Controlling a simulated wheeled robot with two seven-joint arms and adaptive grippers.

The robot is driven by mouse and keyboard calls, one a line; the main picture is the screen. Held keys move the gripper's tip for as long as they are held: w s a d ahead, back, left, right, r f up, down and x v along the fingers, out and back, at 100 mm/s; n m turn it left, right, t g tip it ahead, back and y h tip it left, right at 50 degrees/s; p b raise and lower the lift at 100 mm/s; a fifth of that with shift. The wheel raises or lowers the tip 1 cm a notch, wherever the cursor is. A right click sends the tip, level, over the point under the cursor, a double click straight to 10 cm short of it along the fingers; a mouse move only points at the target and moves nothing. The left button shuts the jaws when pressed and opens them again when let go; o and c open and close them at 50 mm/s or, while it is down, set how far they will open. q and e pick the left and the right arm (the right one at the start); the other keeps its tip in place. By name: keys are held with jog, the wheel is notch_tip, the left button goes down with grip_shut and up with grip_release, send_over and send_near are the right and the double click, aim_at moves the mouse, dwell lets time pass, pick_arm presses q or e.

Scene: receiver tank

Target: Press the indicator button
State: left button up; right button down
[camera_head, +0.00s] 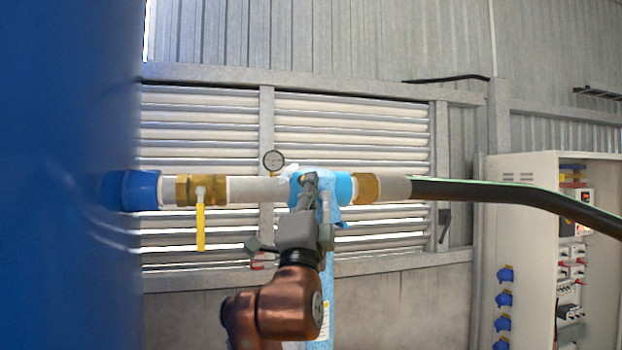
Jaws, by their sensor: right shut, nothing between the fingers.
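My right gripper (310,181) is in the middle of the view, at the end of my copper-coloured arm. It is shut and empty, with its fingertips in front of the light-blue fitting (342,187) on the horizontal pipe. I cannot tell whether the fingertips touch the fitting. I cannot make out a clear indicator button; the gripper hides part of the fitting. A small round gauge (274,160) stands on the pipe just left of the gripper. My left gripper is not in view.
A large blue tank (70,180) fills the left side. The pipe carries a valve with a yellow handle (200,227). A black hose (500,192) runs right, in front of an open electrical cabinet (523,235). A louvred wall (350,120) stands behind the pipe.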

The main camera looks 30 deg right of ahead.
jog(key=shift+s, duration=0.1)
dwell(0.3)
jog(key=shift+s+a, duration=0.2)
jog(key=shift+s, duration=0.4)
jog(key=s, duration=0.2)
jog(key=s+a+b, duration=0.1)
jog(key=s, duration=0.2)
jog(key=shift+a+b, duration=0.1)
jog(key=shift+b, duration=0.2)
jog(key=shift+w, duration=0.15)
dwell(0.4)
jog(key=shift+w+d, duration=0.2)
jog(key=shift+w, duration=0.1)
